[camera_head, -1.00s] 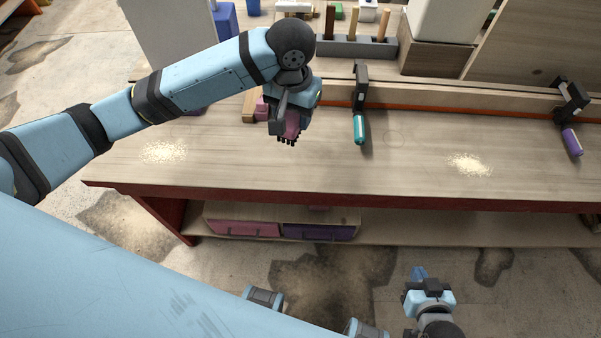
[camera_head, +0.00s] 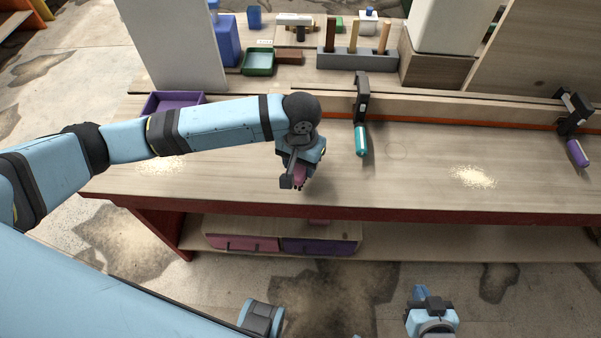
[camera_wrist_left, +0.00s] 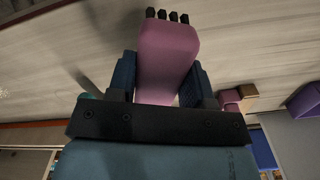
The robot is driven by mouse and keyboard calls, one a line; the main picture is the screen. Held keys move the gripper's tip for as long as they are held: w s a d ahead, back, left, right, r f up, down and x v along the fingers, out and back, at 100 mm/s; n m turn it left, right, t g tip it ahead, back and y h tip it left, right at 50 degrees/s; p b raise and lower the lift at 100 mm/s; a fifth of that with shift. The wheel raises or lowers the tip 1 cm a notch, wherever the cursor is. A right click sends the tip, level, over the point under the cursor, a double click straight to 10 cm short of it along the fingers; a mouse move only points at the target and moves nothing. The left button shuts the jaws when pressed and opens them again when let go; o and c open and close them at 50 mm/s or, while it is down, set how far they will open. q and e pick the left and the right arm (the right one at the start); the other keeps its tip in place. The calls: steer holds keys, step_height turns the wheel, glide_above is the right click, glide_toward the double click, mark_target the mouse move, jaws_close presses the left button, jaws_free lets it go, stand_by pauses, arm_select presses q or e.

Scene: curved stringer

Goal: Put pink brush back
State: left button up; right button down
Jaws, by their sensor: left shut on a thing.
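The pink brush (camera_wrist_left: 165,55) is between the fingers of my left gripper (camera_wrist_left: 160,85), with its dark bristles pointing away from the gripper. In the head view, my left gripper (camera_head: 298,180) is shut on the brush (camera_head: 300,174) above the workbench, near its front edge. Most of the brush is hidden there by the gripper. My right gripper (camera_head: 428,298) is in front of the bench, low in the picture, and its fingers are too small to read.
Two clamps with a teal handle (camera_head: 361,140) and a purple handle (camera_head: 577,153) stand along the orange-edged rail. Sawdust piles (camera_head: 472,177) lie on the bench (camera_head: 420,190). A purple tray (camera_head: 172,101), a green tray (camera_head: 258,62) and a grey tool holder (camera_head: 345,60) are behind.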

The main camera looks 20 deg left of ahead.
arm_select(q)
step_height(320, 180, down, 4)
steer(key=shift+f, duration=0.25)
steer(key=o, duration=0.8)
steer(key=shift+f, duration=0.1)
steer(key=shift+o, duration=0.2)
step_height(320, 180, up, 12)
steer(key=shift+r, duration=0.15)
steer(key=shift+d, duration=0.1)
